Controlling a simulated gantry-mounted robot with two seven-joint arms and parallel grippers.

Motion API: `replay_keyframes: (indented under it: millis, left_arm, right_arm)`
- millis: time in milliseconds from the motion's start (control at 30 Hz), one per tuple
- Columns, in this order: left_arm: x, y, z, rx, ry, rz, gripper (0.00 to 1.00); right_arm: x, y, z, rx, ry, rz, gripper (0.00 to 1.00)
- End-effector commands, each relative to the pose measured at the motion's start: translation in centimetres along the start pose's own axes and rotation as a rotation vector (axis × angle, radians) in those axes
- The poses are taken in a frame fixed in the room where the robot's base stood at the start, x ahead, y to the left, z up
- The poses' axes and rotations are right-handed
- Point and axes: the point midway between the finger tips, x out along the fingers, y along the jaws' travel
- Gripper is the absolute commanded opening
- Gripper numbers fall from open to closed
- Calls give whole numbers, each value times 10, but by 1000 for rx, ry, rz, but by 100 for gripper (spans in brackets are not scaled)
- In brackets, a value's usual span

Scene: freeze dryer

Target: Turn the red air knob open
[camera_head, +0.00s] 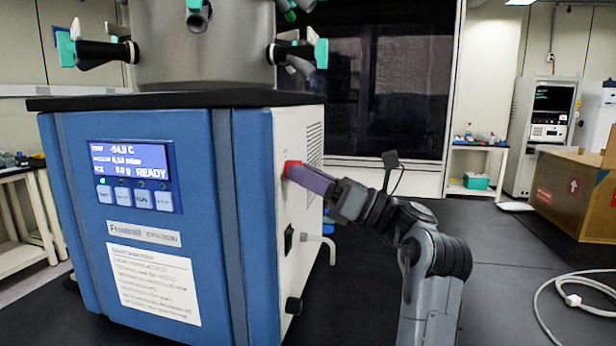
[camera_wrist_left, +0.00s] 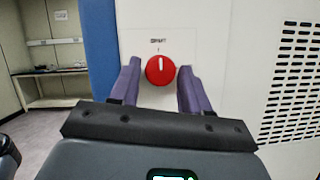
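The red air knob (camera_head: 290,165) is on the white side panel of the blue freeze dryer (camera_head: 245,200). In the left wrist view the knob (camera_wrist_left: 160,72) is round, with a white pointer mark pointing up. A small label above it is hard to read. My left gripper (camera_head: 297,172) reaches the panel at the knob in the head view, its purple fingers partly hiding it. In the left wrist view the gripper (camera_wrist_left: 158,75) is open, one finger on each side of the knob. Small gaps show between fingers and knob. My right gripper is not in view.
A black fitting and a pale bent pipe (camera_head: 321,243) stick out below the knob. A vent grille (camera_wrist_left: 290,80) is right of it. A cardboard box (camera_head: 570,195) and a white hose (camera_head: 560,300) are on the right. Dark floor is clear between.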

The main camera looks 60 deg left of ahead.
Motion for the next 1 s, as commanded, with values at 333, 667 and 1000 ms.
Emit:
replay_keyframes:
  millis: [333, 667, 1000]
  left_arm:
    - [0, 0, 0, 1, 0, -1, 5]
    - [0, 1, 1, 77, -1, -33, 5]
    - [0, 4, 4, 322, -1, -137, 5]
  right_arm:
    - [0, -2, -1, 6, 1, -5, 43]
    - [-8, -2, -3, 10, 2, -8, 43]
    - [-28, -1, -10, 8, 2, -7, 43]
